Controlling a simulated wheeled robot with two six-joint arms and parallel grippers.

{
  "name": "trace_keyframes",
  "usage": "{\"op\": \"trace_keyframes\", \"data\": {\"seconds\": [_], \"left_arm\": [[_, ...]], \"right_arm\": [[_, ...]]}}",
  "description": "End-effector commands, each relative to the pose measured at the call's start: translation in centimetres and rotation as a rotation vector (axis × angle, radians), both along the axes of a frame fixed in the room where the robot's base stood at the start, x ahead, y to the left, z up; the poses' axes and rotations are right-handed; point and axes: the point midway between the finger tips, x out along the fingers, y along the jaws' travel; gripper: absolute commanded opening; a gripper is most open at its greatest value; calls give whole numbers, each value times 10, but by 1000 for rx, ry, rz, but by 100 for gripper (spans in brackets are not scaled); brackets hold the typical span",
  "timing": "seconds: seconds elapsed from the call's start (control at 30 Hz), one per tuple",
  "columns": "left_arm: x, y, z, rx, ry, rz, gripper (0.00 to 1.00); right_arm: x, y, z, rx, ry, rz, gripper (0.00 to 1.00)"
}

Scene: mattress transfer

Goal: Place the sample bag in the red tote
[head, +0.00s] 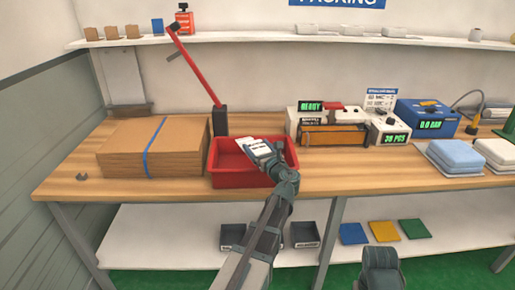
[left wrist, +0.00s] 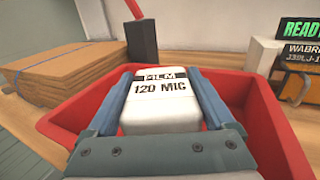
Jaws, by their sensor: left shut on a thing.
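The red tote (head: 228,180) stands on the wooden bench in the head view. My left gripper (head: 262,150) is over the tote, its arm coming up from below. It is shut on a white sample bag (head: 248,145). In the left wrist view the bag (left wrist: 162,100) sits between the two blue-grey fingers and its label reads "FILM 120 MIC". The red tote's walls (left wrist: 288,135) surround the gripper in that view. I cannot tell whether the bag touches the tote floor. My right gripper is not clearly seen; a dark grey part of mine shows at the bottom right.
A strapped cardboard stack (head: 150,148) lies left of the tote. A red-armed lever device (head: 219,120) stands behind it. A sealer with a READY display (head: 312,107) and a blue scale-like box (head: 425,117) stand to the right. Bagged stacks (head: 455,157) lie at far right.

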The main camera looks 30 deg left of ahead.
Motion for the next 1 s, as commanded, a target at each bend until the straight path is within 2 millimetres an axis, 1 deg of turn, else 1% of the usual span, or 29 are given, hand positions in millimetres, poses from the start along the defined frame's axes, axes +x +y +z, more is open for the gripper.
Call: {"op": "trace_keyframes", "data": {"seconds": [0.2, 0.33, 0.37, 0.4, 0.43, 0.67, 0.77, 0.87, 0.9, 1.0], "left_arm": [[0, 0, -8, 0, 0, 0, 15], [0, 0, -8, -1, 0, 0, 15], [0, 0, -9, -2, 0, 0, 89], [0, 0, -9, -2, 0, 0, 96], [0, 0, -9, -3, 1, 0, 100], [-1, 0, -9, -4, 1, 0, 100], [-1, 0, -4, -4, 1, 0, 100], [-1, 0, 9, -3, 1, 0, 100], [-7, -8, 4, -3, 1, -2, 100], [-22, -27, 3, -2, 0, -4, 100]], "right_arm": [[0, 0, -8, 0, 0, 0, 0], [0, 0, -8, 0, 0, 0, 0], [0, 0, -8, 0, 0, 0, 0], [0, 0, -8, 0, 0, 0, 0], [0, 0, -8, 0, 0, 0, 0], [0, 0, -8, 0, 0, 0, 0], [0, 0, -3, 0, 0, 0, 0], [0, 0, 9, 0, 0, 0, 0], [0, 0, 5, 0, 0, 0, 0], [0, 0, 4, 0, 0, 0, 0]]}}
